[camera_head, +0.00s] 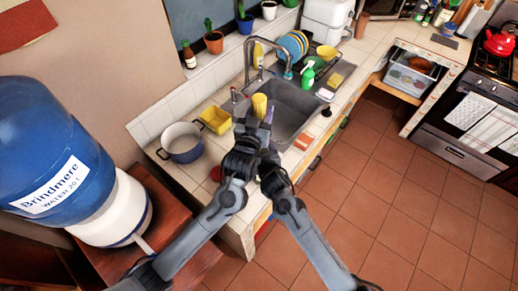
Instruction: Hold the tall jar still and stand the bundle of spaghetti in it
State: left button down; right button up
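A pale yellow upright bundle or cylinder (259,104) stands at the near left edge of the sink, just beyond my grippers. It looks like the spaghetti, but it is too small to be sure. I cannot make out the tall jar; its place may be hidden behind my wrists. My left gripper (241,118) and my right gripper (266,119) are close together, just in front of the yellow bundle. My wrists cover most of the fingers, so I cannot tell whether either is shut on anything.
The sink (290,110) lies to the right of the grippers. A blue-grey pot (182,142) and a yellow container (216,120) stand to the left. The faucet (247,62) rises behind. An orange-red block (303,142) lies on the front counter edge. A big water bottle (50,150) stands far left.

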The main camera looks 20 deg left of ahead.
dwell(0.5)
pick_arm(q)
jog(key=shift+f, duration=0.2)
jog(key=shift+c, duration=2.4)
grip_release()
jog(key=shift+f, duration=0.1)
jog(key=s+d, duration=0.1)
jog(key=s, duration=1.1)
pick_arm(e)
jog(key=o, duration=1.1)
